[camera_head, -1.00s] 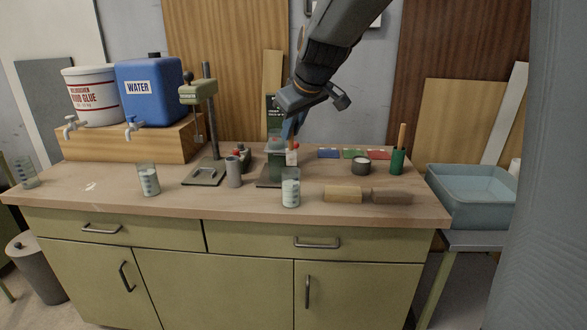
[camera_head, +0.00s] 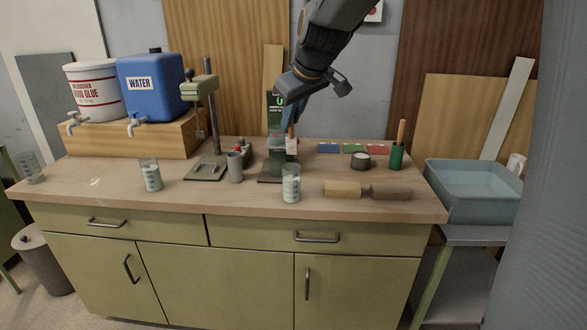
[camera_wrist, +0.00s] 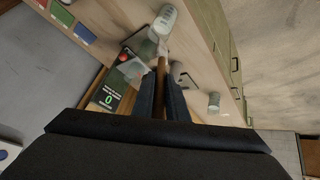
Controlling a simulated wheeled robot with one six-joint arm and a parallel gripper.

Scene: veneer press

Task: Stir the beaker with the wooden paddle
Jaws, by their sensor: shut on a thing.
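My gripper (camera_head: 290,118) is shut on the wooden paddle, whose brown handle (camera_wrist: 161,82) runs between the fingers in the wrist view. The paddle points down, and its pale lower end (camera_head: 292,146) shows in the head view just above and behind the front beaker. That clear beaker (camera_head: 291,184) stands upright near the bench's front edge with pale contents and markings. In the wrist view the paddle's pale end (camera_wrist: 157,40) lies close to a beaker (camera_wrist: 165,18); the head view shows the end above the rim. Another beaker (camera_head: 151,175) stands farther left.
A scale's dark display (camera_wrist: 109,97) reads 0. A press stand (camera_head: 213,125) and a grey cylinder (camera_head: 235,167) stand left of the front beaker. A roller (camera_head: 342,189) lies to its right, with a green cup (camera_head: 397,157) behind. A blue-grey basin (camera_head: 475,190) stands beyond the bench.

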